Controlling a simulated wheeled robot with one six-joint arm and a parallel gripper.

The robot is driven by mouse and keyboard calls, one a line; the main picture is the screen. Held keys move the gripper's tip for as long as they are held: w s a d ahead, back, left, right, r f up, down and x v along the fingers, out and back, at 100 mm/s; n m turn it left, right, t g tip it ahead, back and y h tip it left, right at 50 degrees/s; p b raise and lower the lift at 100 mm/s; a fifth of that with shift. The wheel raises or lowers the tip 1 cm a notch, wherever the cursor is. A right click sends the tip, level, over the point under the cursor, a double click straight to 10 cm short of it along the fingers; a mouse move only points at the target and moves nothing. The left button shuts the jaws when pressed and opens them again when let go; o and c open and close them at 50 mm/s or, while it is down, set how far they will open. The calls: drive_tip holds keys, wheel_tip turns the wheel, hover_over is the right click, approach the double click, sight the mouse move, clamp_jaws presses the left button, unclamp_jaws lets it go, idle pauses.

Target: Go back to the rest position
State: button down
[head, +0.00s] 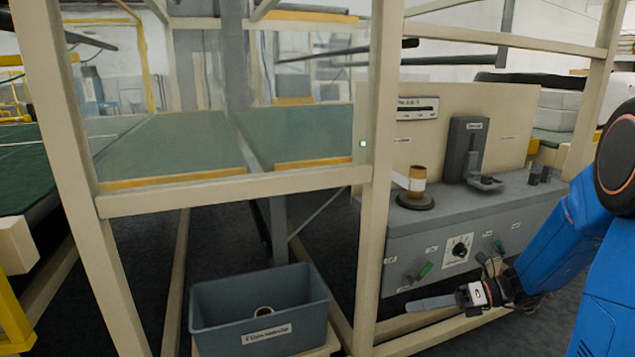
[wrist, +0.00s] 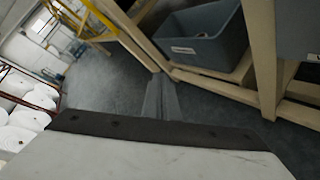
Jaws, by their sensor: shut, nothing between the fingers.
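My gripper (head: 432,303) hangs at the lower right of the head view, in front of the grey control panel and below its knobs. Its fingers point left and are shut with nothing between them. In the wrist view the finger tips (wrist: 161,100) show over the dark floor, apart from everything. My blue arm comes in from the right edge of the head view.
A grey bin (head: 258,336) with a small roll inside stands low on the frame; the wrist view shows it too (wrist: 242,52). A roll (head: 417,182) stands on a black disc on the grey bench (head: 455,215). A beige post (head: 378,190) stands left of my gripper.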

drive_tip(key=s+a+r+n+g+h, duration=0.25)
drive_tip(key=s+n+h, duration=0.45)
drive_tip(key=s+n, duration=0.7)
drive_tip(key=s+d+r+n+t+h, duration=0.4)
drive_tip(key=s+d+n+t+h, duration=0.1)
drive_tip(key=n, duration=1)
drive_tip(key=shift+s+d+r+h, duration=0.2)
drive_tip(key=shift+s+d+h, duration=0.7)
drive_tip(key=shift+s, duration=0.75)
drive_tip(key=shift+a, duration=0.15)
